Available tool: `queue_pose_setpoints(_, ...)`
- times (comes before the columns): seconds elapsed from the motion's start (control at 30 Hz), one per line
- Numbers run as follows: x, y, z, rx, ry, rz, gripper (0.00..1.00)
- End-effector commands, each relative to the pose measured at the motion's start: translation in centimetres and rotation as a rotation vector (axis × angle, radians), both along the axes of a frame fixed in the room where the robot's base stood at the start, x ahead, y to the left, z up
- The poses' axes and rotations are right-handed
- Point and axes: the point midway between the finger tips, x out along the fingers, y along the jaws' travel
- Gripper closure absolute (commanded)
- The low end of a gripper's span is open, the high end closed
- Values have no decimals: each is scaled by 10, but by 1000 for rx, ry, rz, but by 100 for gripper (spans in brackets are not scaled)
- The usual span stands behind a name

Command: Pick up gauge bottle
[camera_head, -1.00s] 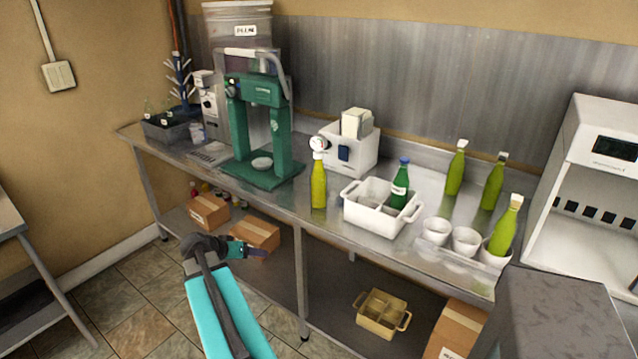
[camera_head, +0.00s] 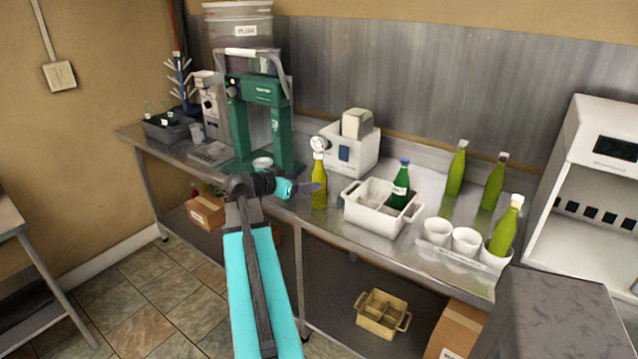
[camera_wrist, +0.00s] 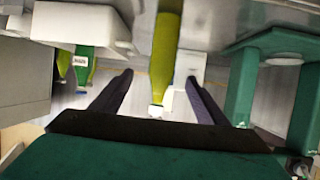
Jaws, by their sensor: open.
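The gauge bottle (camera_head: 319,192) is yellow-green with a round white gauge on top. It stands upright near the front edge of the steel bench, between the green press and the white caddy. My gripper (camera_head: 312,187) is open at its left side in the head view, with the fingertips at the bottle's mid-height. In the wrist view the bottle (camera_wrist: 165,50) appears upside down between the two dark fingers of my gripper (camera_wrist: 159,77), with a gap on both sides. I cannot tell how deep the fingers reach around it.
The white caddy (camera_head: 366,222) with a dark green bottle (camera_head: 399,184) stands close right of the gauge bottle. The green press (camera_head: 236,125) stands to its left, and a white device (camera_head: 349,160) is behind it. Several cups and green bottles stand farther right.

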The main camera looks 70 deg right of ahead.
Motion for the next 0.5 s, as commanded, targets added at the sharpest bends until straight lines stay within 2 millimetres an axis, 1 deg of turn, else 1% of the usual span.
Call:
queue_pose_setpoints(0.13, -1, -4, -1, 1, 1, -1, 32)
queue_pose_setpoints(0.23, -3, -11, -4, 1, 1, -1, 32)
queue_pose_setpoints(0.5, -14, -44, -17, 3, 2, -2, 32)
